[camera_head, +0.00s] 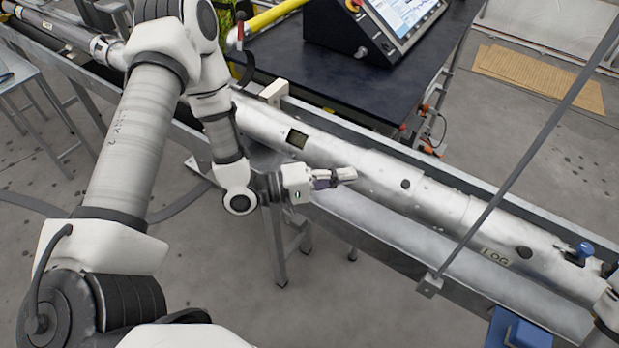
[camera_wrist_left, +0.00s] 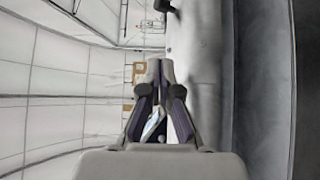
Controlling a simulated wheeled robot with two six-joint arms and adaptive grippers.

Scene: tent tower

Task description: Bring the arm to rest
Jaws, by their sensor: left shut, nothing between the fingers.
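My left arm comes in from the left in the head view and bends down at its elbow. My left gripper (camera_head: 335,178) is shut and empty, pointing right, in front of or just above a long silver tube (camera_head: 365,175). I cannot tell whether it touches the tube. In the left wrist view the fingers of the gripper (camera_wrist_left: 161,75) meet at their tips, with the tube's pale surface (camera_wrist_left: 195,35) beyond them. A white part at the right edge of the head view may belong to my right arm; no right gripper shows.
The tube lies in a long metal trough (camera_head: 400,250) on legs. A dark table (camera_head: 350,80) with a control box and screen (camera_head: 385,30) stands behind it. A thin grey rod (camera_head: 520,165) slants across the right. A blue block (camera_head: 520,332) is at the lower right. Grey floor lies in front.

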